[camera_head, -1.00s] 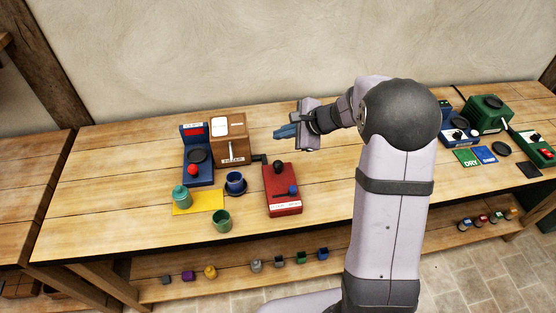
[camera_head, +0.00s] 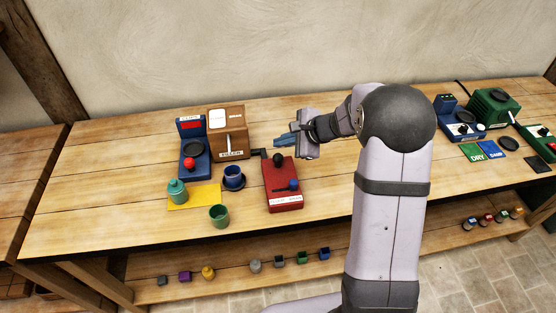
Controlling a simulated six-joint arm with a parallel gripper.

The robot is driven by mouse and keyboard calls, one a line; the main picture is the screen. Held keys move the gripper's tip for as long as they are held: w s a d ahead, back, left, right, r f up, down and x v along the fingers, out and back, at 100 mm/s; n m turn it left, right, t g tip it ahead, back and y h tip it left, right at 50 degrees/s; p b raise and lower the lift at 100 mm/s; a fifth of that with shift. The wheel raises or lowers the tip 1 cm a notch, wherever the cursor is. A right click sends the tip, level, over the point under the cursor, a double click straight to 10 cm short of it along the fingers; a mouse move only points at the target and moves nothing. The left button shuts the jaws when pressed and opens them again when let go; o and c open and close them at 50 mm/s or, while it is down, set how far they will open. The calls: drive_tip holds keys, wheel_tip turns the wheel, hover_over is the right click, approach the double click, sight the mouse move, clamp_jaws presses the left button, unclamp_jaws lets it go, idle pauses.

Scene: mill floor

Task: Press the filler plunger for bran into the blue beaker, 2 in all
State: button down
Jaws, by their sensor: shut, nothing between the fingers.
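The blue beaker (camera_head: 233,172) stands upright on a dark round pad, in front of a brown wooden box (camera_head: 228,137) with white labels. The top label seems to read BRAN; the front one is too small to read surely. I cannot tell for sure which part is the bran plunger. My gripper (camera_head: 283,140), with blue fingers, is shut and empty. It appears above the bench, behind the red unit and right of the wooden box, touching neither.
A blue device (camera_head: 195,171) with a red knob stands left of the wooden box. Green and blue devices fill the right end. Small items sit on the lower shelf.

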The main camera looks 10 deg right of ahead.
sight(282, 158)
drive_tip(key=shift+f+b, duration=0.6)
drive_tip(key=shift+f, duration=0.4)
drive_tip(key=shift+f, duration=0.1)
idle(1.3)
drive_tip(key=shift+f+b, duration=0.3)
drive_tip(key=shift+b, duration=0.25)
drive_tip(key=shift+f+b, duration=0.95)
idle(1.3)
drive_tip(key=shift+r, duration=0.15)
drive_tip(key=shift+r+p, duration=1.05)
drive_tip(key=shift+r, duration=0.15)
drive_tip(key=shift+r+p, duration=1.95)
drive_tip(key=shift+r, duration=0.6)
